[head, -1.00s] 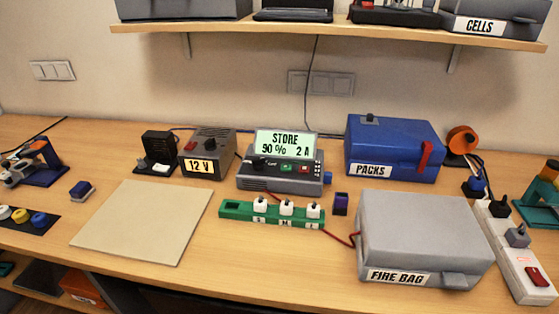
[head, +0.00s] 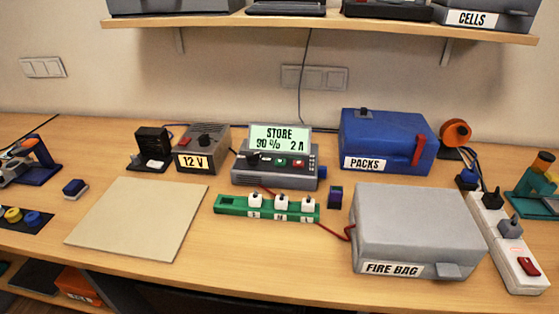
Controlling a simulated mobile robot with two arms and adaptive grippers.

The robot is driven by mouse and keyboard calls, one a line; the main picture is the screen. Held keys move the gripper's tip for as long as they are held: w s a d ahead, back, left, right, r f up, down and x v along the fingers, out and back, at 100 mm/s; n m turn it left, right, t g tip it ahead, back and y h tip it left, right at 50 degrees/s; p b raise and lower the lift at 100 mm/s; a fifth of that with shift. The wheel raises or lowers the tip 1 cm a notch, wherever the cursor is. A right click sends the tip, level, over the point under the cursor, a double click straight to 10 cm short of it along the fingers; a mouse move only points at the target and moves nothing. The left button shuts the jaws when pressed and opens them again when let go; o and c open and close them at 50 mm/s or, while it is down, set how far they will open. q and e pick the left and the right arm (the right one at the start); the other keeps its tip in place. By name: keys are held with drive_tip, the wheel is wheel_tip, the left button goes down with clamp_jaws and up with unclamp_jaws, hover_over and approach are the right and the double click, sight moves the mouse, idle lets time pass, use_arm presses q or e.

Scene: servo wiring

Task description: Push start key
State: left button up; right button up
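The charger (head: 274,177) stands at the middle of the bench, with its lit screen (head: 279,138) reading "STORE 90 % 2 A". On its front panel are a black knob (head: 253,159), a green key (head: 281,162) and a red key (head: 298,163). The small print on the keys is too small to read, so I cannot tell which is the start key. Neither of my grippers shows in the head view.
A green strip with white plugs (head: 231,205) lies before the charger. The 12 V supply (head: 191,162) stands left, the blue PACKS box (head: 372,134) right. The grey FIRE BAG box (head: 415,215) is front right. A bare beige mat (head: 138,220) lies front left.

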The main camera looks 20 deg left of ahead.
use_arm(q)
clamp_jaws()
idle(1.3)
